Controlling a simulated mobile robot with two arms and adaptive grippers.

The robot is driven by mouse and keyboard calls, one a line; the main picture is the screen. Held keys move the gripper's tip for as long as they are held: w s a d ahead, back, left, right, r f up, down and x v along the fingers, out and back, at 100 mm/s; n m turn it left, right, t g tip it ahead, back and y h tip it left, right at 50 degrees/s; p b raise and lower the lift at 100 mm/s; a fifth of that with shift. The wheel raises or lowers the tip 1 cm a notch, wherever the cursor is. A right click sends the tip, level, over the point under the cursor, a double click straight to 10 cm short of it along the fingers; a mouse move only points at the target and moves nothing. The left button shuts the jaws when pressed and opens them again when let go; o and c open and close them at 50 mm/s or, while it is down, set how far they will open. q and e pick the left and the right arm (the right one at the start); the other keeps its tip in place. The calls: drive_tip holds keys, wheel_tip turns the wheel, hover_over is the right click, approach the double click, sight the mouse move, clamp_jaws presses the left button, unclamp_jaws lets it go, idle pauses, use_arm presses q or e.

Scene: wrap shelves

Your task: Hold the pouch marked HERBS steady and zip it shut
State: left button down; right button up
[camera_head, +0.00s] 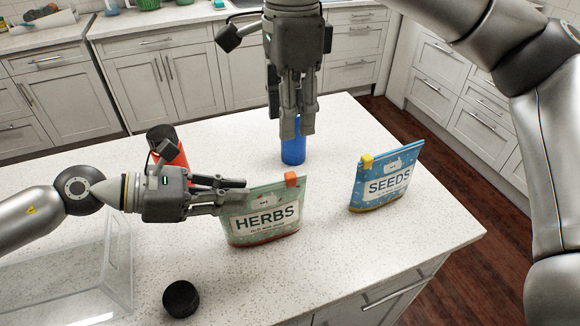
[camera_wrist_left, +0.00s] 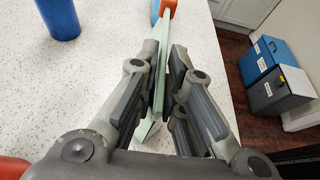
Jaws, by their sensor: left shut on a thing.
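The green pouch marked HERBS (camera_head: 264,222) stands upright on the counter. Its orange slider (camera_head: 291,179) sits at the right end of the top edge. My left gripper (camera_head: 240,190) is shut on the pouch's upper left side. In the left wrist view, the pouch (camera_wrist_left: 163,45) runs edge-on between my left fingers (camera_wrist_left: 162,90), with the slider (camera_wrist_left: 168,8) at its far end. My right gripper (camera_head: 290,128) points down above and behind the pouch, apart from it, in front of a blue cylinder; its finger gap is hard to judge.
A blue pouch marked SEEDS (camera_head: 385,182) with a yellow slider stands to the right. The blue cylinder (camera_head: 293,152) stands behind the pouch. A red bottle with black cap (camera_head: 161,140), a black lid (camera_head: 180,299) and a clear bin (camera_head: 122,262) are at left.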

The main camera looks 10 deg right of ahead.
sight(291, 174)
wheel_tip(291, 174, down, 12)
drive_tip(key=shift+r, duration=0.1)
idle(0.4)
clamp_jaws()
